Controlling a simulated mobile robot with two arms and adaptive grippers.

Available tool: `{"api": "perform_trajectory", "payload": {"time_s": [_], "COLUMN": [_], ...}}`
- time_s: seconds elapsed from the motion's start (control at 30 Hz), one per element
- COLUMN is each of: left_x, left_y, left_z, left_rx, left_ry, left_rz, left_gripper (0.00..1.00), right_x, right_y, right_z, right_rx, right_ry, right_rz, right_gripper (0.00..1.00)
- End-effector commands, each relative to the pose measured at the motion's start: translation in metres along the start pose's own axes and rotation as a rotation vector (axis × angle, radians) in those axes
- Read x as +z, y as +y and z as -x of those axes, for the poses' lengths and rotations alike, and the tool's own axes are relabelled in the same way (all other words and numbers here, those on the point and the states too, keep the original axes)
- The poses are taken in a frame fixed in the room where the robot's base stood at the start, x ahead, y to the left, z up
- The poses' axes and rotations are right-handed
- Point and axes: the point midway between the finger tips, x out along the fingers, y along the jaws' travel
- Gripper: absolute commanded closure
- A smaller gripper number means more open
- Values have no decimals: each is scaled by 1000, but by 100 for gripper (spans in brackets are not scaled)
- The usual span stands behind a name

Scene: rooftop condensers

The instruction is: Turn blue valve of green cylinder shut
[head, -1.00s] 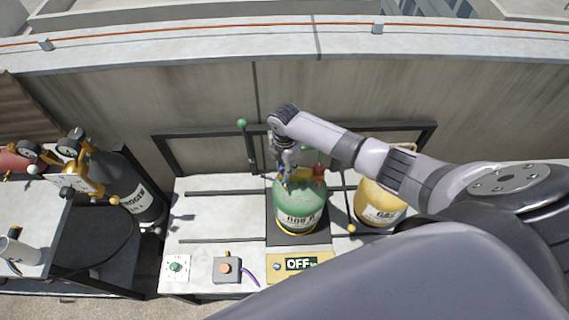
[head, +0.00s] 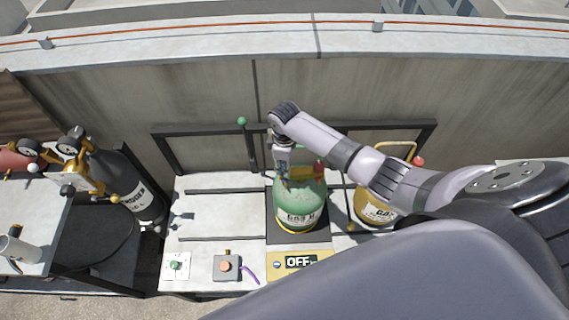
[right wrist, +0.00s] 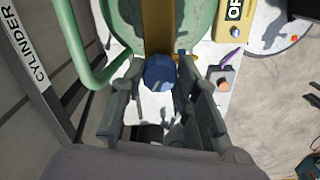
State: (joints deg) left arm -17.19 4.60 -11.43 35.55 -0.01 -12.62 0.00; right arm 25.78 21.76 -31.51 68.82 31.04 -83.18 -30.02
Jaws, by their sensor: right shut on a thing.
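The green cylinder (head: 300,205) stands on a dark scale platform on the white bench in the head view. Its green body (right wrist: 207,22) fills the top of the right wrist view. The blue valve (right wrist: 160,73) sits between my right gripper's fingers in the right wrist view. My right gripper (right wrist: 158,92) is shut on the blue valve, with a finger on each side of it. In the head view, my right gripper (head: 285,178) points down at the top left of the green cylinder and hides the blue valve there. My left gripper is not in view.
A yellow cylinder (head: 371,208) stands right of the green one, partly behind my arm. A yellow display reading OFF (head: 299,262) and a grey button box (head: 227,267) are at the bench front. A dark nitrogen cylinder (head: 135,190) stands at left.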

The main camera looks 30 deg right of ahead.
Motion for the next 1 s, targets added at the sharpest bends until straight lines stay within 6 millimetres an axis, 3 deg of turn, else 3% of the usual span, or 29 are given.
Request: {"api": "perform_trajectory", "payload": {"time_s": [1.0], "left_x": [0], "left_y": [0], "left_z": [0], "left_rx": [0], "left_ry": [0], "left_rz": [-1], "left_gripper": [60], "right_x": [0], "right_y": [1], "right_z": [1], "right_rx": [1], "right_ry": [2], "right_rz": [-902], "right_gripper": [99]}}
